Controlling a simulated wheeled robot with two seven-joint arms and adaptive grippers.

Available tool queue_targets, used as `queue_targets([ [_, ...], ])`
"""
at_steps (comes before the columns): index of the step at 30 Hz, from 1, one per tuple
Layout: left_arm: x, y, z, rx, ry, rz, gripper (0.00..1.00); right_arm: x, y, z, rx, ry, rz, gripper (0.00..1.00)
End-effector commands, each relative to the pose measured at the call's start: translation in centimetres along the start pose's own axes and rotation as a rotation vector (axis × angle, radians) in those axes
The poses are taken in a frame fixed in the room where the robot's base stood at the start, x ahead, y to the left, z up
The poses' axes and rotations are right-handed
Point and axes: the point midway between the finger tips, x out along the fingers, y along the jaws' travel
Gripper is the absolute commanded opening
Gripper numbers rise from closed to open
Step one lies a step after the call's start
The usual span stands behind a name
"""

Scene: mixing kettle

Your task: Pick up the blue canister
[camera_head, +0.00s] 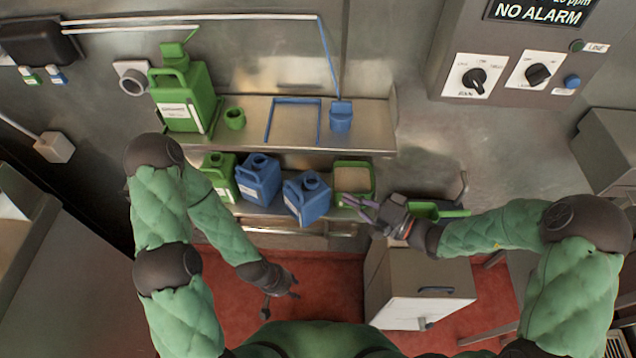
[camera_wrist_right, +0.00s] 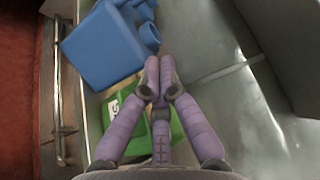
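Two blue canisters stand side by side on the lower shelf: one on the left (camera_head: 257,180) and one on the right (camera_head: 307,200), tilted in the picture. My right gripper (camera_head: 354,206) is just right of the right canister, in front of a green open container (camera_head: 352,179), apart from the canister. In the right wrist view a blue canister (camera_wrist_right: 103,48) lies at upper left, beside the fingertips. The right gripper's fingers (camera_wrist_right: 159,72) converge with nothing between them. My left gripper (camera_head: 282,300) hangs low over the red floor, fingers spread and empty.
A green canister (camera_head: 219,172) stands left of the blue ones. The upper shelf (camera_head: 249,132) holds a large green canister (camera_head: 184,100), a green cup (camera_head: 235,118) and a small blue container (camera_head: 341,117). A grey cabinet (camera_head: 420,280) stands at lower right.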

Motion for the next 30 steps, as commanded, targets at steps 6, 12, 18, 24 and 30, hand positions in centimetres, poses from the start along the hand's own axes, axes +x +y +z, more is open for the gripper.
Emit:
queue_targets([
  [6, 0.2, -0.1, 0.0, 0.0, -0.001, 0.0, 0.4, 1.0, -0.4, -0.2, -0.015, 0.011, -0.017, 0.0],
  [12, 0.6, -0.2, 0.0, 0.0, -0.001, 0.0, 0.4, 3.7, -0.4, -0.2, -0.015, 0.009, -0.018, 0.0],
  [18, 1.1, -0.4, 0.0, 0.0, -0.001, 0.0, 0.4, 7.2, -0.5, -0.3, -0.015, 0.009, -0.018, 0.0],
  [24, 1.6, -0.6, 0.0, 0.0, -0.001, 0.0, 0.4, 10.7, -0.5, -0.1, -0.013, 0.009, -0.017, 0.0],
  [30, 1.9, -0.7, 0.0, 0.0, -0.001, 0.0, 0.4, 12.3, -0.6, 1.7, -0.013, 0.01, -0.017, 0.0],
])
